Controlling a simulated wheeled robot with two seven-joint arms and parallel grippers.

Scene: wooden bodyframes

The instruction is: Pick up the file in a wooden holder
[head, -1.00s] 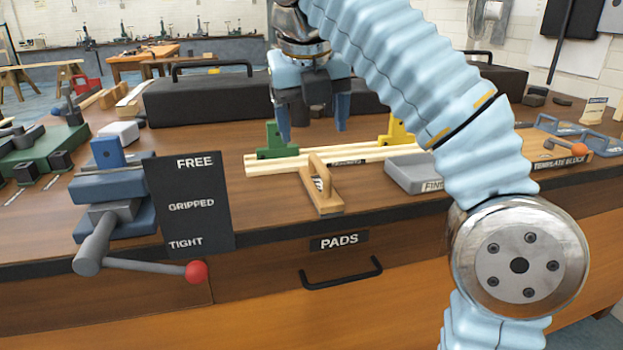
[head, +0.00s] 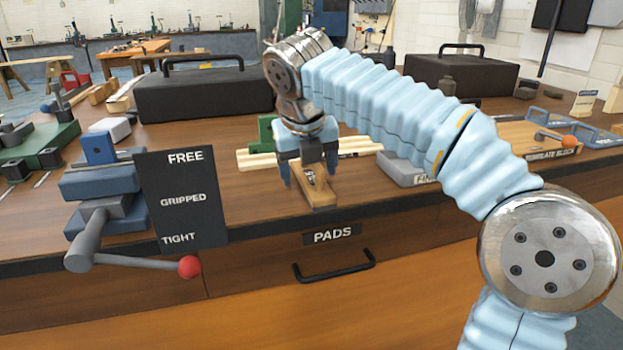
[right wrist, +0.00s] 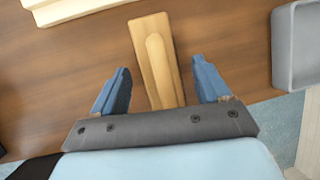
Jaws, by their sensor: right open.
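The wooden holder (head: 318,195) lies on the bench near its front edge, above the drawer marked PADS. It is a light wood base with a raised wooden grip along it; my gripper partly covers it in the head view. The file itself cannot be made out. My right gripper (head: 308,174) is open and points down over the holder. In the right wrist view the holder (right wrist: 155,50) runs between the two open blue fingers (right wrist: 160,72), with space on both sides. My left gripper is out of view.
A blue vise (head: 105,195) with a FREE/GRIPPED/TIGHT board (head: 181,197) stands to the left. Pale wooden strips (head: 258,161) lie behind the holder. A grey tray (head: 402,172) is to its right. Black cases (head: 200,95) stand further back.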

